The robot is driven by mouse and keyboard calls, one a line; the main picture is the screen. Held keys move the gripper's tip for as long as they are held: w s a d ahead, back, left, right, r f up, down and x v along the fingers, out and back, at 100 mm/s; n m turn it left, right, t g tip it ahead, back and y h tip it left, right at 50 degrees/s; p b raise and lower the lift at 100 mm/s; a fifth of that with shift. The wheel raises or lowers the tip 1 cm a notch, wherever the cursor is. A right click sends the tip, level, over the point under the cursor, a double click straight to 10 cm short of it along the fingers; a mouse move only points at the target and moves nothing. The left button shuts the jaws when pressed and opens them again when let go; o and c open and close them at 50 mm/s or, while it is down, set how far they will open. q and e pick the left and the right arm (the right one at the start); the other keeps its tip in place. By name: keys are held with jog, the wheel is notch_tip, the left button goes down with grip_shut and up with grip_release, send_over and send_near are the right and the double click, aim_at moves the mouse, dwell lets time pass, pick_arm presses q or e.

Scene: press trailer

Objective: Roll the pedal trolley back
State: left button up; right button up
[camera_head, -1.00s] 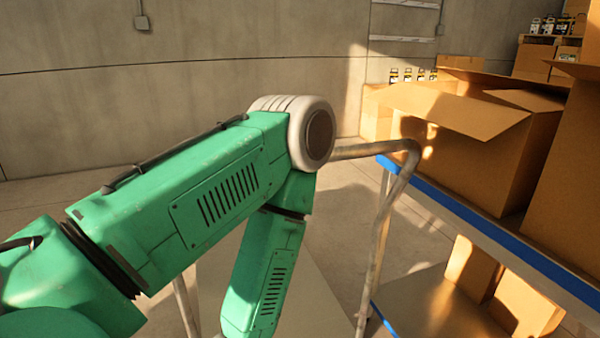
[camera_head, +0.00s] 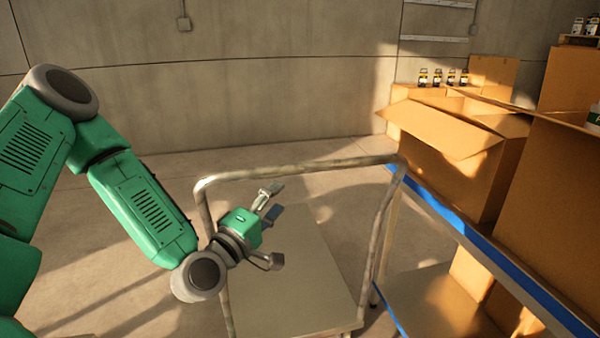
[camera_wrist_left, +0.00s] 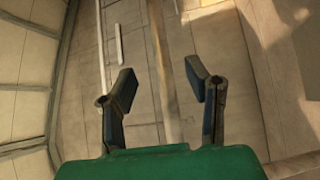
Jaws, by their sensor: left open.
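The trolley has a worn metal tube handle (camera_head: 300,168) standing up from a flat pale deck (camera_head: 305,285) in the middle of the head view. My left gripper (camera_head: 278,225) is open and empty, with its fingers spread. In the head view it shows within the outline of the handle frame, below the top bar and above the deck. In the left wrist view, a long tan bar (camera_wrist_left: 160,60) shows in the gap between the open fingers (camera_wrist_left: 162,88). I cannot tell how far beyond the fingers it lies. No pedal can be made out. My right gripper is out of view.
A blue-edged shelf unit (camera_head: 455,219) with open cardboard boxes (camera_head: 450,165) stands close on the trolley's right. Small jars (camera_head: 445,77) stand behind the boxes. A concrete wall (camera_head: 280,70) closes the back. Floor is clear behind the trolley.

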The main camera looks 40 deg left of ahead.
aim_at(305, 171)
pick_arm(q)
jog(key=w, duration=0.3)
jog(key=w+r, duration=0.1)
jog(key=w, duration=0.5)
jog(key=shift+w+d+r+p, duration=0.3)
jog(key=shift+d+r+p, duration=0.05)
jog(key=shift+d, duration=0.05)
jog(key=shift+w+a, duration=0.2)
jog(key=shift+w, duration=0.25)
jog(key=shift+w+a+f, duration=0.1)
jog(key=shift+a, duration=0.35)
jog(key=shift+d, duration=0.2)
grip_shut()
jog(key=shift+d, duration=0.1)
